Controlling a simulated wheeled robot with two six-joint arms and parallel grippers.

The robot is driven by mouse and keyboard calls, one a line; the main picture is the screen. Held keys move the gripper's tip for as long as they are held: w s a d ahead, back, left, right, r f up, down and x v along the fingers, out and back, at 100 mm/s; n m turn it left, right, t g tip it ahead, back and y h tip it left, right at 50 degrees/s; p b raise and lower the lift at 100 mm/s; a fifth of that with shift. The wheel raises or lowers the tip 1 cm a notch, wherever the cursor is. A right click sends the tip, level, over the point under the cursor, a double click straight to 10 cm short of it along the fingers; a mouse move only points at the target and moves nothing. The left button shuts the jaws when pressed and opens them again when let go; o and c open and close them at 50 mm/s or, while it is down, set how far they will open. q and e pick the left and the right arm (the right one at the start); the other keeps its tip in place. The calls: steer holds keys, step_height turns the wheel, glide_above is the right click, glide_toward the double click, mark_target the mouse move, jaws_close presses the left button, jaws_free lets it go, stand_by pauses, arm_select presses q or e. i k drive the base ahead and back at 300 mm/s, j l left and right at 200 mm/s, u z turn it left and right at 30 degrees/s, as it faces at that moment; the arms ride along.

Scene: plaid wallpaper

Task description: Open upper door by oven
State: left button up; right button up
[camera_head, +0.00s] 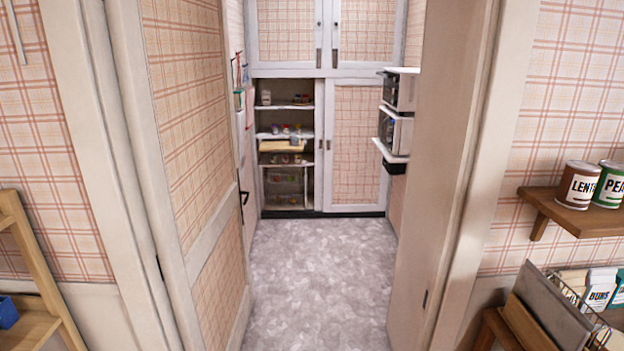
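Through the open doorway, a tall plaid cabinet stands against the far wall. Its upper left door (286,32) and upper right door (368,30) are both shut, with dark handles near their meeting edges. Below, the lower left section is open and shows shelves (286,140) with small items; the lower right door (355,145) is closed. Two boxy appliances (398,92) are mounted on the right wall beside the cabinet; I cannot tell whether one is the oven. Neither of my grippers is in view.
A plaid door (195,125) stands open on the left of the doorway, and a pale door panel (437,170) on the right. The grey floor (318,275) between them is clear. Cans (578,186) sit on a wooden shelf (590,218) at right; a wooden frame (35,270) stands at left.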

mark_target(367, 34)
steer(key=i, duration=0.75)
steer(key=i+z, duration=0.15)
steer(key=i, duration=0.65)
steer(key=i+j, duration=0.2)
steer(key=i, duration=0.55)
steer(key=i+j+z, duration=0.1)
steer(key=i, duration=0.65)
steer(key=i+j, duration=0.2)
steer(key=i, duration=0.6)
steer(key=i+j+z, duration=0.15)
steer(key=i, duration=0.6)
steer(key=i+j, duration=0.3)
steer(key=i, duration=0.45)
steer(key=i+j+z, duration=0.1)
steer(key=i+j, duration=0.2)
steer(key=i, duration=0.45)
steer(key=i+j, duration=0.25)
steer(key=i, duration=0.15)
steer(key=i+j+z, duration=0.1)
steer(key=i+j, duration=0.15)
steer(key=i, duration=0.15)
